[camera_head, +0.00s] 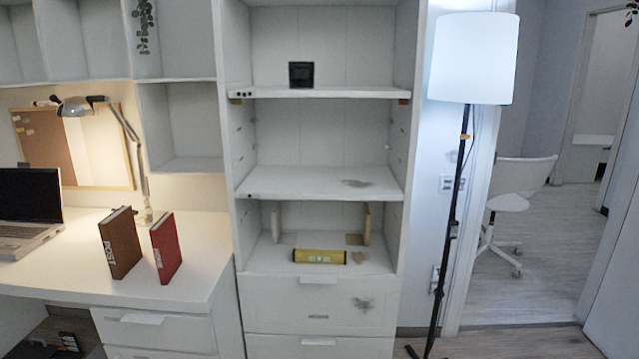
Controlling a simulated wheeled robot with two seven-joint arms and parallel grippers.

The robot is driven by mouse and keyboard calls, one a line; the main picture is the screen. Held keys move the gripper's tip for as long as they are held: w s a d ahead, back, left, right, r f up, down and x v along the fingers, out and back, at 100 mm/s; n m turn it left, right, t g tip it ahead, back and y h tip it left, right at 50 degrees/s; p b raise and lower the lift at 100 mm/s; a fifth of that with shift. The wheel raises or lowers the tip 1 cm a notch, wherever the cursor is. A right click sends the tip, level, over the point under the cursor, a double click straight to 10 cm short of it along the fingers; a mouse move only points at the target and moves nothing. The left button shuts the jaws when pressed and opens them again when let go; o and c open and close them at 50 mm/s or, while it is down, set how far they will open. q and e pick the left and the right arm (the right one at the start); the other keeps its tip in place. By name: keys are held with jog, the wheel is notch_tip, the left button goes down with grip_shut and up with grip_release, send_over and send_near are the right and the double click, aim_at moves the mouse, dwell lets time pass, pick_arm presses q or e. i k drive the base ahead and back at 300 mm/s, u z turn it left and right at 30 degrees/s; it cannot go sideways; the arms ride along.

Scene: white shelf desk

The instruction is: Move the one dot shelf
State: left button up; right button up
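The one dot shelf (310,182) is a white board across the tall white cabinet at mid-height. A single small dark dot (250,196) marks the left end of its front edge. A brownish grey stain shows on its right part, and nothing stands on it. The shelf above it (340,92) has several dark dots at the left end of its front edge and a small black box on it. Neither of my grippers is in view.
Rows of holes line the cabinet's side walls (400,130). The lowest compartment holds a yellow cylinder (319,256) and small wooden pieces. Left, a white desk (190,265) bears a brown book, a red book, a lamp and a laptop. A floor lamp (460,170) stands right of the cabinet.

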aim_at(265, 182)
jog(key=z, duration=0.7)
jog(key=i, duration=1.5)
jog(key=u, duration=0.25)
